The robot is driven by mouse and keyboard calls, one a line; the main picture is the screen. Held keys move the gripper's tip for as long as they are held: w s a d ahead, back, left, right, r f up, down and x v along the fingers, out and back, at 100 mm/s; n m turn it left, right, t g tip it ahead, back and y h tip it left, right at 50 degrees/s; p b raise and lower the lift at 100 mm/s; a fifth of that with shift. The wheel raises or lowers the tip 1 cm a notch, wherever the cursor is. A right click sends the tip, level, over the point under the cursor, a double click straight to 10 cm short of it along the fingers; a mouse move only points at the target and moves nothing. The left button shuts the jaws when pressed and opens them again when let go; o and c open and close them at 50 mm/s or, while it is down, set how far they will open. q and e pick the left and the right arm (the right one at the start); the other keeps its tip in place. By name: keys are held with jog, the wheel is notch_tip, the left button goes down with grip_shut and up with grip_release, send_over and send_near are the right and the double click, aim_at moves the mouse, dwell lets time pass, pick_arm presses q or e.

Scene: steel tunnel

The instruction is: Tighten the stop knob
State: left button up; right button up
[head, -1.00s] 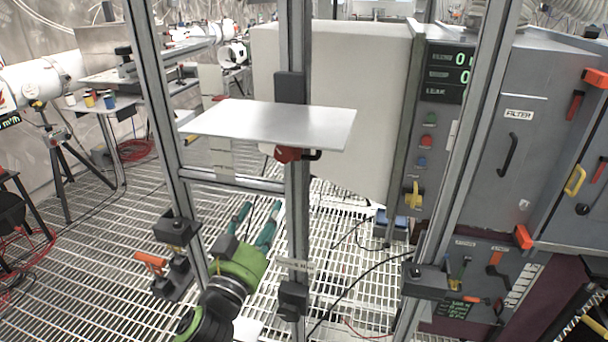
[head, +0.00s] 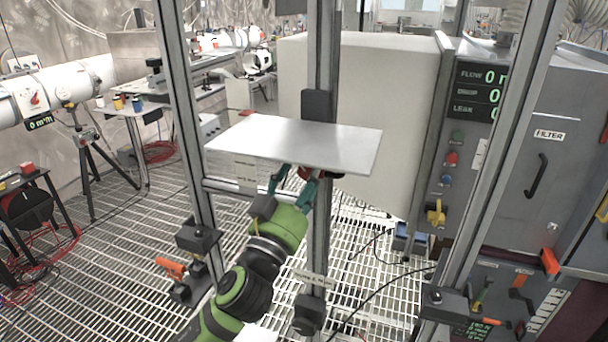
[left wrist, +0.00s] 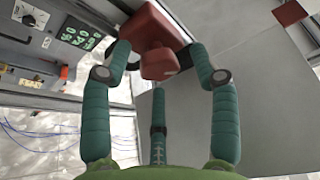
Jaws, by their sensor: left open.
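A red knob (left wrist: 158,63) sticks out below a red block (left wrist: 150,28) on the underside of a grey plate (head: 300,142). In the head view the red part is mostly hidden behind the fingers and the plate. My left gripper (head: 294,184), with teal fingers and a green body, is below the plate by the post. In the left wrist view its open fingers (left wrist: 159,58) stand to either side of the knob, with a third finger below it. I cannot tell whether any finger touches it. My right gripper is not in view.
The plate is mounted on an upright metal post (head: 322,60) of a frame. Another post (head: 178,110) stands to the left and a slanted one (head: 500,170) to the right. A grey cabinet (head: 545,130) with displays and handles is at right. An orange-handled clamp (head: 172,267) sits low left.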

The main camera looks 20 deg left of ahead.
pick_arm(q)
jog(key=c, duration=1.1)
jog(key=m+p, duration=0.1)
jog(key=m+h+p, duration=0.1)
jog(key=m, duration=0.1)
jog(key=m+h+p, duration=0.1)
jog(key=shift+a+r+m+g, duration=0.15)
jog(key=shift+r+m+g, duration=0.15)
jog(key=shift+g, duration=0.1)
jog(key=m+g+h+p, duration=0.1)
jog(key=m+p, duration=0.2)
jog(key=m, duration=0.1)
jog(key=shift+r+h, duration=0.1)
jog(key=shift+h, duration=0.3)
jog(key=shift+m+g+p, duration=0.5)
jog(key=shift+m+p, duration=0.55)
jog(key=shift+m, duration=0.15)
jog(key=shift+f+h, duration=0.2)
jog(key=shift+h, duration=0.2)
